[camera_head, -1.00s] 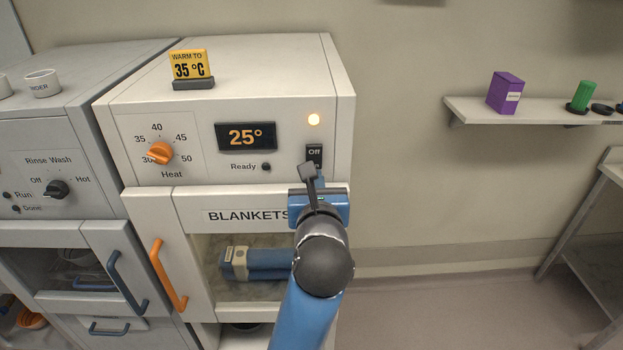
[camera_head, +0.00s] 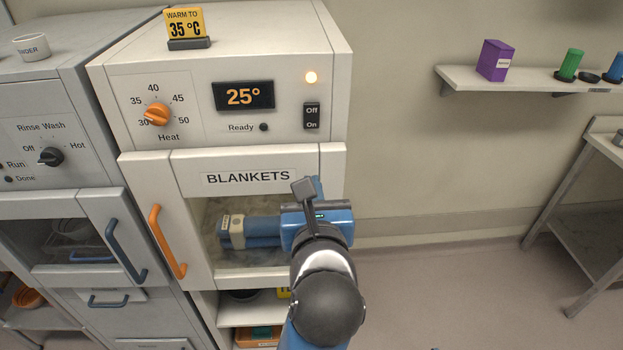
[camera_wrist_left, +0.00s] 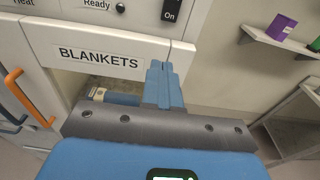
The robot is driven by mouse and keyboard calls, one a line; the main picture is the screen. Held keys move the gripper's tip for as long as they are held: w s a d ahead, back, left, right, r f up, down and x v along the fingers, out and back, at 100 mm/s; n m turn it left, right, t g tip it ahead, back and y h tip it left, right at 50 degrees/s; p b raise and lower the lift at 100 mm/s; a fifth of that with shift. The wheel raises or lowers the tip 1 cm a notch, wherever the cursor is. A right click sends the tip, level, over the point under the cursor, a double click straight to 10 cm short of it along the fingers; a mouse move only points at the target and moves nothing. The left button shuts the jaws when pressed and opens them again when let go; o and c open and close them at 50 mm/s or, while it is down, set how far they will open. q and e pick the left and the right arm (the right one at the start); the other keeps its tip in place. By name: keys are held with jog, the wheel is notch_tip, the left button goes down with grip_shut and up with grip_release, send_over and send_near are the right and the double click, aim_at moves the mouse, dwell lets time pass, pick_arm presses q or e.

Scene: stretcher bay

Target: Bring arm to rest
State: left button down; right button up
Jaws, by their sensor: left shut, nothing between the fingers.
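My left gripper (camera_head: 316,190) is in front of the right part of the white blanket warmer (camera_head: 230,50), below its power switch (camera_head: 311,116). In the left wrist view, the blue fingers (camera_wrist_left: 164,72) are shut together with nothing between them. They point toward the cabinet front, right of the BLANKETS label (camera_wrist_left: 98,58). The gripper appears apart from the switch. My right gripper is not in view.
An orange door handle (camera_head: 167,242) sticks out at left. A wall shelf (camera_head: 520,76) and a metal table (camera_head: 590,150) stand right. Open floor lies between.

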pick_arm(q)
jog(key=shift+w+d+f, duration=0.1)
jog(key=shift+w+d, duration=0.1)
jog(key=shift+d, duration=0.05)
jog(key=shift+s+a, duration=0.15)
